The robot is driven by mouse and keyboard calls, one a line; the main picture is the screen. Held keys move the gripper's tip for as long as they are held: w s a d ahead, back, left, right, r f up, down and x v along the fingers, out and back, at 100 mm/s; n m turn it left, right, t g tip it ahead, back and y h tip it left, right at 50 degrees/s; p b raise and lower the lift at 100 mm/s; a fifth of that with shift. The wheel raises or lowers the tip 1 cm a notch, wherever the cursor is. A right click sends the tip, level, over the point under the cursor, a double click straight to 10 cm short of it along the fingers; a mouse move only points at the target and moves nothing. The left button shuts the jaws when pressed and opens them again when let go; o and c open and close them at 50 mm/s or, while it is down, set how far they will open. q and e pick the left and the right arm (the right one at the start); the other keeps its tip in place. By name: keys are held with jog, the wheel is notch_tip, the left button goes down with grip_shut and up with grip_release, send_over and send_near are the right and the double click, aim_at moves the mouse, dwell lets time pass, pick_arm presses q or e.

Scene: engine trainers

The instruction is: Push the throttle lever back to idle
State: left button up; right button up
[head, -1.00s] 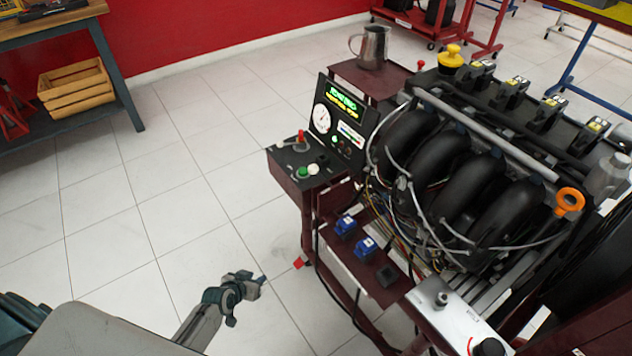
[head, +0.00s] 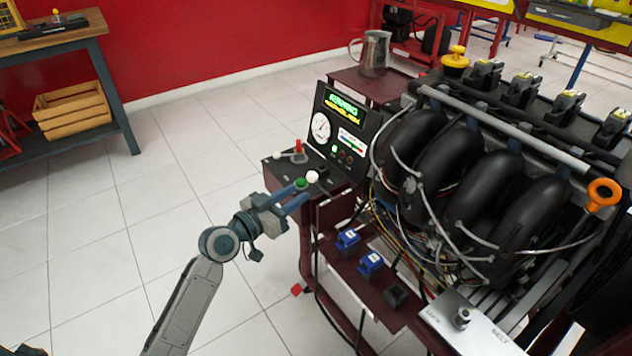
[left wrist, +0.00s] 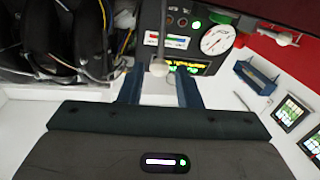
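A lever with a white ball knob (head: 312,176) stands on the control box (head: 338,186) at the near left of the engine trainer. In the left wrist view the white knob (left wrist: 160,68) shows between my finger ends, with a grey rod running up from it. My left gripper (head: 302,193) is open and empty, its fingers pointing at the knob. I cannot tell whether they touch it. A green button (head: 300,184) is beside the fingertips.
A red-topped control (head: 299,149) and a second small white knob (head: 278,155) are farther back on the box. Behind stands a lit display panel with a round gauge (head: 320,128). The engine (head: 465,165) is to the right. Open floor lies to the left.

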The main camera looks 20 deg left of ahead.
aim_at(316, 181)
pick_arm(q)
jog(key=x, duration=0.7)
jog(key=shift+w+d, duration=0.2)
jog(key=shift+w, duration=0.15)
